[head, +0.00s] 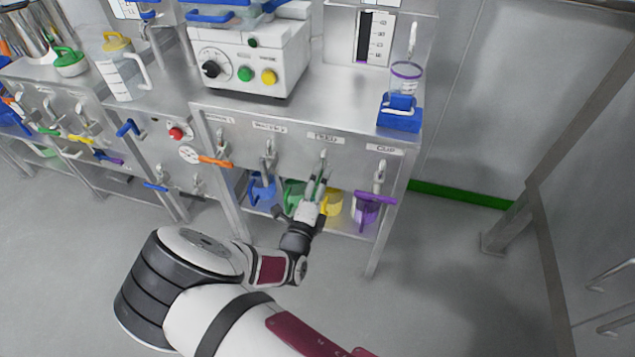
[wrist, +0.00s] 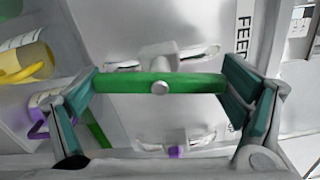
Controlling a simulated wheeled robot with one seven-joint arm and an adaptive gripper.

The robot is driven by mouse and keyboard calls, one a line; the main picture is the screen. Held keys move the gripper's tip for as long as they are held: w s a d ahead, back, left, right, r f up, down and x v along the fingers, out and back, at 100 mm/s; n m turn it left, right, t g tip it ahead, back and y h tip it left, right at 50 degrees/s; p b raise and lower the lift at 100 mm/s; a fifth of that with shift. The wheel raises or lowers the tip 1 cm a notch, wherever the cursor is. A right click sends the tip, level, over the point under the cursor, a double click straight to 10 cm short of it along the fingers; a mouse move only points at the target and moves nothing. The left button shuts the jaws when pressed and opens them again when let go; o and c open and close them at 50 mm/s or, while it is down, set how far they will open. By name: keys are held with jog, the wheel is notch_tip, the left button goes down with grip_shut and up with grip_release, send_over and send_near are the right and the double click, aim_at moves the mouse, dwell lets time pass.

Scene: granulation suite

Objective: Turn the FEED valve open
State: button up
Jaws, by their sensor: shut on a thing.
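The FEED valve sits on the bench's front panel under its FEED label (head: 326,138). The label also shows at the upper right of the wrist view (wrist: 243,38), with its text running down the picture. The valve's green handle (wrist: 130,83), with a round metal bolt at its middle, lies level across the wrist view, crosswise to the label's text. My gripper (head: 319,172) is shut on this handle, with its teal finger pads at the two ends of the bar. In the head view my fingers mostly hide the handle.
The CUP valve with a purple handle (head: 376,198) is close on the right, an orange handle (head: 215,161) on the left. Blue, green and yellow containers (head: 331,203) stand below. A white control box (head: 250,60) and a blue cup stand (head: 400,115) are on the bench.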

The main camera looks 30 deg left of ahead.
jog(key=shift+n, duration=1)
jog(key=shift+f, duration=0.1)
jog(key=o, duration=0.9)
